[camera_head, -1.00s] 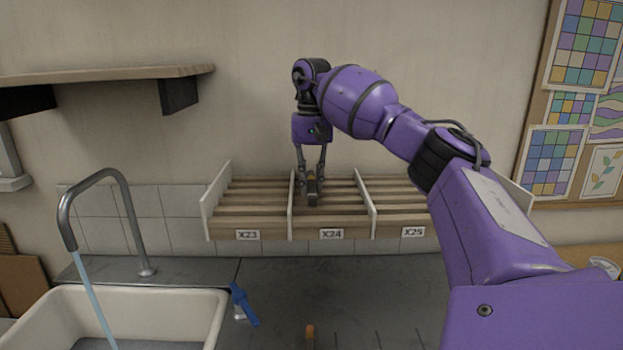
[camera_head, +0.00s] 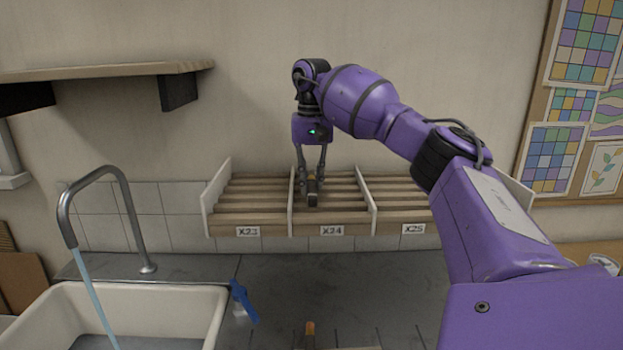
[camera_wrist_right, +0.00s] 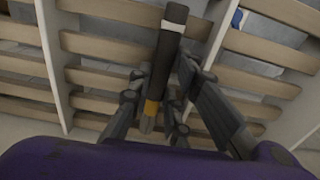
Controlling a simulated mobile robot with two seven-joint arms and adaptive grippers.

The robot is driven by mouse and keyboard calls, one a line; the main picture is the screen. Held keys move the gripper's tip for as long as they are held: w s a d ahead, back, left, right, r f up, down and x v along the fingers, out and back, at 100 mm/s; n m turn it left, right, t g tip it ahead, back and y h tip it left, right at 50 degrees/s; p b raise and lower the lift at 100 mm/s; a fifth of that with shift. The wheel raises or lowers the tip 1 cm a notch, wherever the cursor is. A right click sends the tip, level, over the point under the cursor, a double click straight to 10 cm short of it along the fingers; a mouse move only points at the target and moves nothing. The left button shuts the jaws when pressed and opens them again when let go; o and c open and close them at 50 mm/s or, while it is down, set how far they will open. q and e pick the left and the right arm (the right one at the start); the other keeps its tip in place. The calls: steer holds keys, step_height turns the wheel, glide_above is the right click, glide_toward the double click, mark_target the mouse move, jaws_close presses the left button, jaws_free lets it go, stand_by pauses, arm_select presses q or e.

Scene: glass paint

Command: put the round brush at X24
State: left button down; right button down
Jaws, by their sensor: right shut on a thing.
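My right gripper (camera_head: 311,190) is over the rack compartment labelled X24 (camera_head: 332,230), close to its left divider. It is shut on the round brush (camera_head: 312,189), seen small and partly hidden by the fingers in the head view. In the right wrist view the brush (camera_wrist_right: 169,50) has a dark handle, a light band and a yellow part between the fingers (camera_wrist_right: 170,95). The slats of X24 lie close beneath it; I cannot tell whether the brush touches them. My left gripper does not show.
Compartments X23 (camera_head: 248,230) and X25 (camera_head: 413,228) flank X24, with white dividers between. A sink (camera_head: 200,310) with a running tap (camera_head: 120,180) is at the left. A blue-handled item (camera_head: 241,300) and an orange-tipped item (camera_head: 310,330) are on the dark counter (camera_head: 280,290). A shelf (camera_head: 110,73) hangs above.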

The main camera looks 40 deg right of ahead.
steer(key=shift+f, duration=0.15)
stand_by(0.6)
steer(key=c, duration=1.6)
jaws_free()
steer(key=shift+o, duration=0.7)
steer(key=o, duration=0.5)
steer(key=shift+o, duration=0.2)
steer(key=shift+r+p, duration=0.35)
steer(key=shift+r, duration=3.75)
